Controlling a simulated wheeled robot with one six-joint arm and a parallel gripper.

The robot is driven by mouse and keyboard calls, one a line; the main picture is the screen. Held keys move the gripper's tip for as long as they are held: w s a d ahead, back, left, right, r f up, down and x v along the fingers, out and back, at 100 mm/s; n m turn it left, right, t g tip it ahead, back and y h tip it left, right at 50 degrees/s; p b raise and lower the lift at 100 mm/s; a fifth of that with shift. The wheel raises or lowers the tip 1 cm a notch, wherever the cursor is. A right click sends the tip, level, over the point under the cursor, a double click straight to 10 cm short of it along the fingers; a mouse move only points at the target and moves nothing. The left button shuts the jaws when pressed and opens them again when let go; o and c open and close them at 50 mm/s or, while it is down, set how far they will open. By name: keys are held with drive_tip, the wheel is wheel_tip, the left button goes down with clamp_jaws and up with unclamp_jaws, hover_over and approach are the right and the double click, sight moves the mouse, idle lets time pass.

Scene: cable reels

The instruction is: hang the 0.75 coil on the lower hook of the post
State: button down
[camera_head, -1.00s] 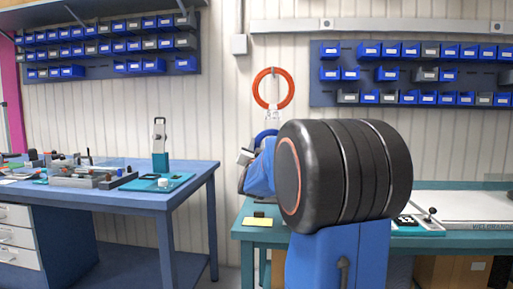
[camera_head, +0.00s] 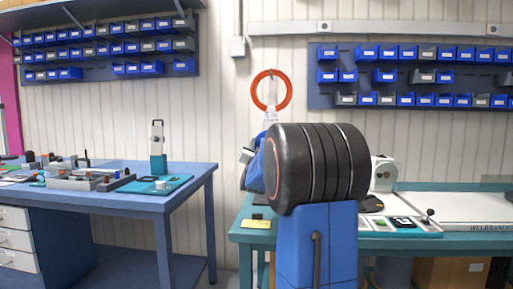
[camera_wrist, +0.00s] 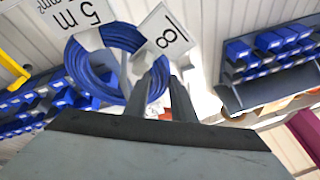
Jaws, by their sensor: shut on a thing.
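A blue cable coil (camera_wrist: 92,62) is in the wrist view, up against the two dark fingers of my gripper (camera_wrist: 162,80), which are shut on it. A white tag (camera_wrist: 75,14) reading "5 m" and another white tag (camera_wrist: 164,40) reading "18" or "81" lie by the coil. No "0.75" is legible.
A teal bench (camera_head: 262,236) stands behind my arm, with a yellow note (camera_head: 255,224) and a white device (camera_head: 384,174) on it. A blue workbench (camera_head: 150,202) with tools stands left. Bin racks (camera_head: 322,95) line the wall. Floor shows between the benches.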

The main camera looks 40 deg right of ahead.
drive_tip(key=shift+w+d, duration=0.55)
drive_tip(key=shift+d, duration=0.15)
drive_tip(key=shift+f, duration=1.35)
drive_tip(key=c, duration=0.8)
unclamp_jaws()
drive_tip(key=shift+o, duration=0.2)
drive_tip(key=s+a, duration=0.7)
drive_tip(key=a, duration=0.1)
drive_tip(key=shift+a, duration=0.15)
